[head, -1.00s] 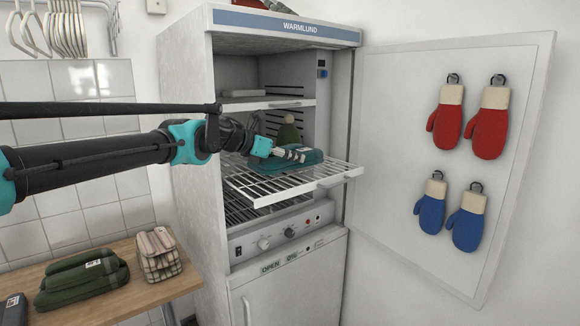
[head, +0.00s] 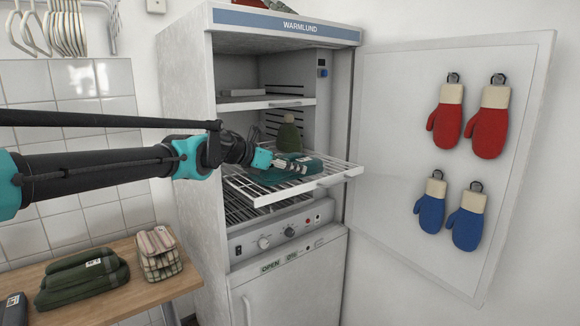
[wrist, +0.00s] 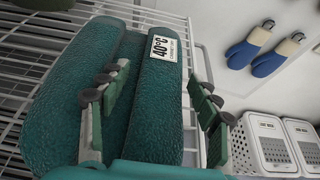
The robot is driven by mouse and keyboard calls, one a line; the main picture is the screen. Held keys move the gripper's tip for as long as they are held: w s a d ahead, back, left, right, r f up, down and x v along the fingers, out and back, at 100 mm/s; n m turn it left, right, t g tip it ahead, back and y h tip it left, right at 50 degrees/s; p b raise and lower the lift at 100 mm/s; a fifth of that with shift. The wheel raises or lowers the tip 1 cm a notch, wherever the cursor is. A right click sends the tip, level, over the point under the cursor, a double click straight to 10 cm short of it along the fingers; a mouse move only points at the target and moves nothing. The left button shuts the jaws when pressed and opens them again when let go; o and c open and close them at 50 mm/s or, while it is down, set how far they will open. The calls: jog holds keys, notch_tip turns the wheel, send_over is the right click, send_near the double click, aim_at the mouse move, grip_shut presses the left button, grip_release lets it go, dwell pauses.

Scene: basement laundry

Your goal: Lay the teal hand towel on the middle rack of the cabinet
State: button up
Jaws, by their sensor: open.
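The teal hand towel (head: 310,169), folded with a white 40°C label, lies on the pulled-out middle rack (head: 345,175) of the white cabinet (head: 185,110). In the wrist view the towel (wrist: 75,90) fills the left and middle, with white rack wires (wrist: 160,15) beyond it. My gripper (head: 300,167) is open at the towel. In the wrist view one finger of my gripper (wrist: 160,105) lies over the towel's middle fold and the other stands past its right edge. The towel's underside is hidden.
An olive knitted hat (head: 289,137) stands behind the towel. An upper rack (head: 270,104) holds a grey folded item (head: 243,93). The cabinet door (head: 400,120) is open at right, with red mitts (head: 488,132) and blue mitts (head: 467,229). A wooden table (head: 130,300) holds folded cloths.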

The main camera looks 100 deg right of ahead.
jog(key=shift+r, duration=0.1)
jog(key=v, duration=1.2)
jog(key=shift+a+r, duration=0.1)
